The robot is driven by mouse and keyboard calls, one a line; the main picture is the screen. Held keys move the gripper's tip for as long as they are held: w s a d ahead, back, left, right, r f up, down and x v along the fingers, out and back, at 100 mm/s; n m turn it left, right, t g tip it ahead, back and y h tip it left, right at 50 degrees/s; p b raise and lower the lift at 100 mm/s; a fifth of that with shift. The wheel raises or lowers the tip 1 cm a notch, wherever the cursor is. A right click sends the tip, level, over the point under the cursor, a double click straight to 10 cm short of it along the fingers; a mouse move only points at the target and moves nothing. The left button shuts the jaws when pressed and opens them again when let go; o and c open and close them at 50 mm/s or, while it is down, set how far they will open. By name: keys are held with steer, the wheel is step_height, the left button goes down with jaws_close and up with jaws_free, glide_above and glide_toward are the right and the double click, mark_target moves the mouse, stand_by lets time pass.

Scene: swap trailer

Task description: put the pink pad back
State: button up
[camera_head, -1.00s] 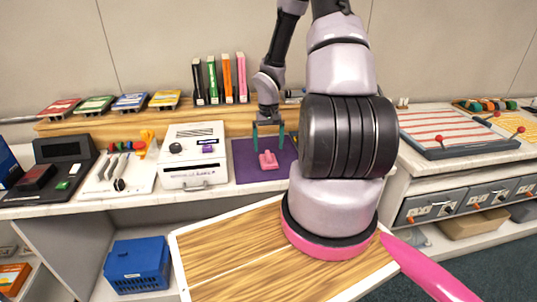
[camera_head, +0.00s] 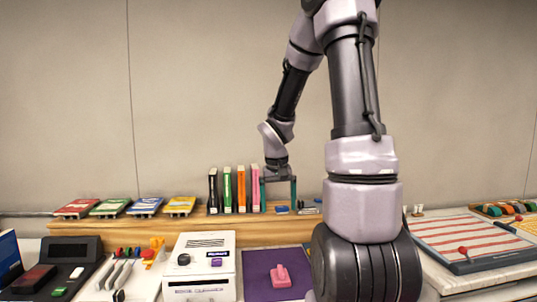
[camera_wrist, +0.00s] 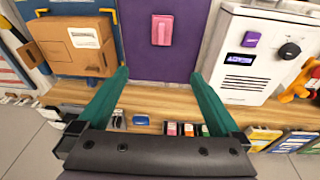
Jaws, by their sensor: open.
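The pink pad (camera_head: 280,274), a small pink block with a raised grip, lies on the purple mat (camera_head: 256,290). It also shows in the wrist view (camera_wrist: 162,30), near the top, with the purple mat (camera_wrist: 181,58) around it. My gripper (camera_head: 279,209) is open and empty, with its teal fingers pointing down.
A white box machine (camera_head: 200,266) stands left of the mat. Several upright binders (camera_head: 234,190) and colored booklets (camera_head: 145,207) sit on the wooden shelf (camera_head: 130,228). A cardboard box (camera_wrist: 75,45) lies beside the mat in the wrist view. A striped board (camera_head: 468,240) is at the right.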

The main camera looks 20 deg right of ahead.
steer(key=s+a+r+t+y, duration=0.1)
steer(key=s+a+r+t, duration=0.1)
steer(key=s+a+r, duration=0.3)
steer(key=s+a+r+t+y, duration=0.2)
steer(key=s+a+r, duration=0.4)
steer(key=s+r, duration=0.6)
step_height(320, 180, up, 3)
steer(key=shift+f+t, duration=0.15)
steer(key=shift+t, duration=0.55)
steer(key=shift+w+d, duration=0.1)
